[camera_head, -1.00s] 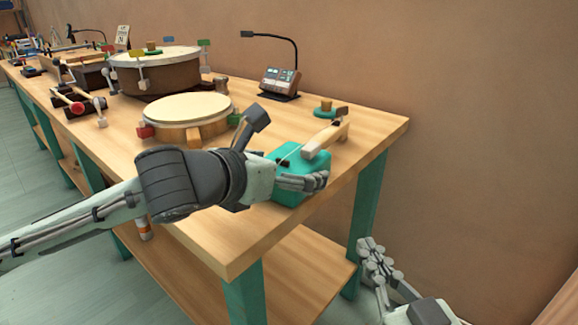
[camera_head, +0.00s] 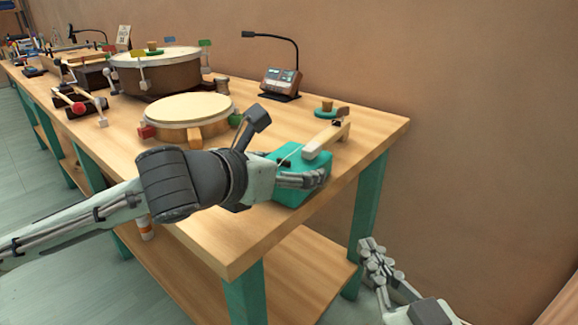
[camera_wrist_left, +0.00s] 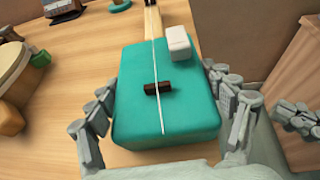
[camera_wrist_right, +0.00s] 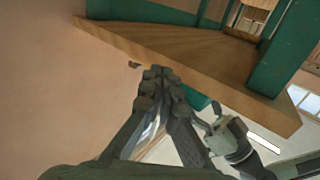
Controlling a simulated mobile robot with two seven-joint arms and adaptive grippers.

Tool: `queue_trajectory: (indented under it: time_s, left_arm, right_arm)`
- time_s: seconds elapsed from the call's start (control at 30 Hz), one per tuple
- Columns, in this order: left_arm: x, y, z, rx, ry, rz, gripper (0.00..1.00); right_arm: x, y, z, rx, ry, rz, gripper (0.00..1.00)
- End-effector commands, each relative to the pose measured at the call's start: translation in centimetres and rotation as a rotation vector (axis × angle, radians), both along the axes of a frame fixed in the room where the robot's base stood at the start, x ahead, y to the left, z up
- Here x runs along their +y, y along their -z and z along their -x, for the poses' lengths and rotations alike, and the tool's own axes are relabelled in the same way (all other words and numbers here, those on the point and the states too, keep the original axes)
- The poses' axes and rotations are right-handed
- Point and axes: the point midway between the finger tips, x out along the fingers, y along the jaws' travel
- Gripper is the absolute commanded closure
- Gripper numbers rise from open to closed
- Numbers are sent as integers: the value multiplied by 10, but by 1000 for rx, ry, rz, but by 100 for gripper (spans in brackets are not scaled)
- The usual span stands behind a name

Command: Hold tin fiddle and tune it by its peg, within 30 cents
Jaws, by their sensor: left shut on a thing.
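The tin fiddle is a teal box body (camera_head: 308,184) with a pale wooden neck (camera_head: 326,140), at the near right corner of the table. In the left wrist view its top (camera_wrist_left: 135,65) shows a white string (camera_wrist_left: 158,85), a dark bridge (camera_wrist_left: 157,88) and a white block (camera_wrist_left: 178,42) beside the neck. My left gripper (camera_wrist_left: 165,108) is shut on the body, fingers along both sides. A dark part (camera_head: 337,123) sits at the neck's far end; I cannot tell whether it is the peg. My right gripper (camera_wrist_right: 159,78) is shut and empty, low beside the table's right end.
A device with a lit panel (camera_head: 280,79) stands at the back under a black lamp (camera_head: 290,42). A teal disc with a wooden knob (camera_head: 326,108) lies behind the neck. Drums (camera_head: 188,110) stand to the left. The table edge and a teal leg (camera_head: 368,205) are near my right gripper.

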Motion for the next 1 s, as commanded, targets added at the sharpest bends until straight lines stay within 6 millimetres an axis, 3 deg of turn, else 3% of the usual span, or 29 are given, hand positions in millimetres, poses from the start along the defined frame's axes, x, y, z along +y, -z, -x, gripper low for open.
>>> queue_trajectory:
  time_s: [0.47,0.67,0.77,0.9,1.0]
  left_arm:
    - [0,0,0,1,0,0,59]
    - [0,1,0,1,0,0,59]
    - [0,1,0,1,0,0,59]
    - [0,0,0,1,0,0,59]
    - [0,1,0,1,0,0,59]
  right_arm:
    - [0,0,0,0,0,1,100]
    - [2,1,-8,-11,-23,0,78]
    - [5,-3,-24,-40,-72,-7,65]
    - [-1,-17,-67,-92,-159,-16,50]
    - [-20,-37,-105,-123,-198,-24,50]
